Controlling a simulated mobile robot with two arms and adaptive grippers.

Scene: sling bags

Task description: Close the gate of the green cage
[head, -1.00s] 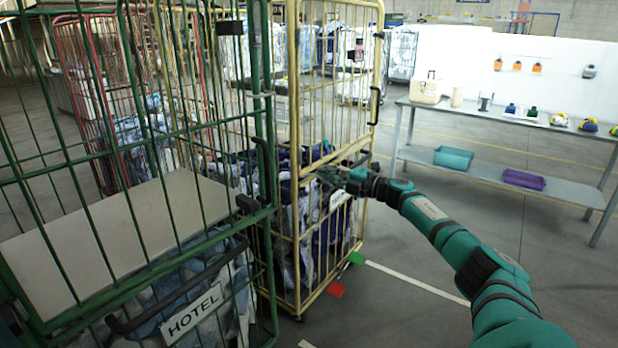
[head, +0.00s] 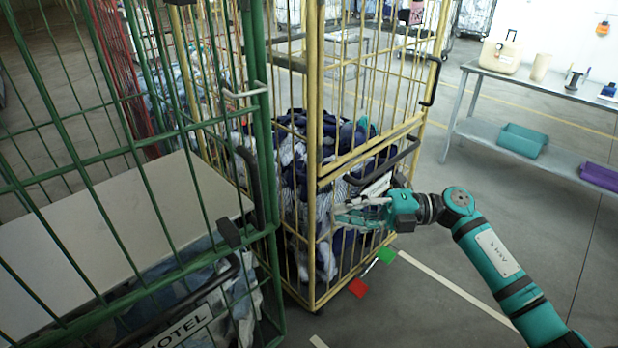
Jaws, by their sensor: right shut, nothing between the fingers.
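The green cage (head: 263,130) fills the left of the head view, close to me. Its green bars, a dark handle (head: 249,185) and a pale lever (head: 245,90) show on its right side. A white HOTEL sign (head: 180,330) hangs low on its front, cut by the lower edge. I cannot tell how far its gate is open. My right gripper (head: 352,212) is shut and empty, in front of the yellow cage's lower front, to the right of the green cage and apart from it. My left gripper is not in view.
The yellow cage (head: 313,110), holding blue and white laundry (head: 295,150), stands right beside the green one. A grey table (head: 540,88) stands at the right. Floor between is clear.

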